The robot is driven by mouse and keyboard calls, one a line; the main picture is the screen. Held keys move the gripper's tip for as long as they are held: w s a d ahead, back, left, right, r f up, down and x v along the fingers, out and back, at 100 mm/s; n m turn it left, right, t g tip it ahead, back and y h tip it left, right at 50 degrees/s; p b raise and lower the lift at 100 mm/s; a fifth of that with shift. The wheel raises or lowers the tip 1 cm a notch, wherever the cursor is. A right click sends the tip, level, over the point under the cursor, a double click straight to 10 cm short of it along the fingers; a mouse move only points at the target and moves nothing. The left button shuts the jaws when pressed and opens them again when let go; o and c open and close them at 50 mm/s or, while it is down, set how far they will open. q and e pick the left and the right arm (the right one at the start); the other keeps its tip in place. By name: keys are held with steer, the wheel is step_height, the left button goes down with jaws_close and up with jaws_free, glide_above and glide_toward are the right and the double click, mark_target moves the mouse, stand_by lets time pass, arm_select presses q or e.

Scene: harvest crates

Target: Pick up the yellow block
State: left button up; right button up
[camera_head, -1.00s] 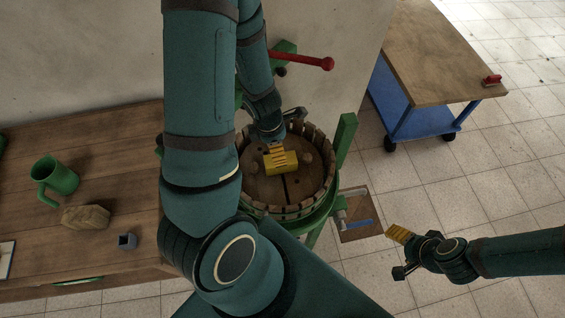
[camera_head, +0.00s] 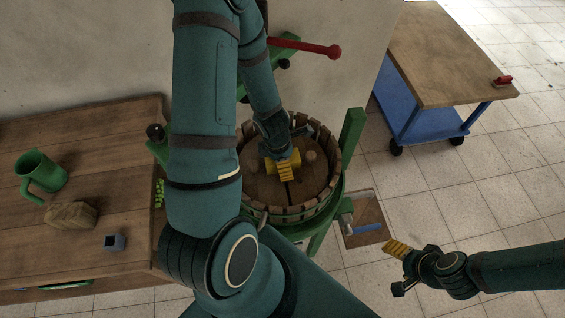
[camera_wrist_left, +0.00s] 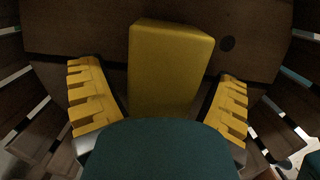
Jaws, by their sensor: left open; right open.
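The yellow block (camera_wrist_left: 170,62) lies on the round wooden disc inside the slatted wooden press basket (camera_head: 332,172). In the left wrist view it stands between the two yellow ridged fingers of my left gripper (camera_wrist_left: 160,105), with a gap on each side. In the head view my left gripper (camera_head: 286,165) is down in the basket over the block and hides much of it. It is open. My right gripper (camera_head: 396,268) is open and empty, out over the floor at the lower right.
A wooden table (camera_head: 100,132) at left holds a green mug (camera_head: 42,172), a brown lump (camera_head: 70,214) and a small blue-grey cube (camera_head: 115,242). The press has a green frame (camera_head: 351,135) and a red-knobbed bar (camera_head: 310,47). A blue cart (camera_head: 425,120) stands at upper right.

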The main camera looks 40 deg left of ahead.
arm_select(q)
steer(key=c, duration=1.3)
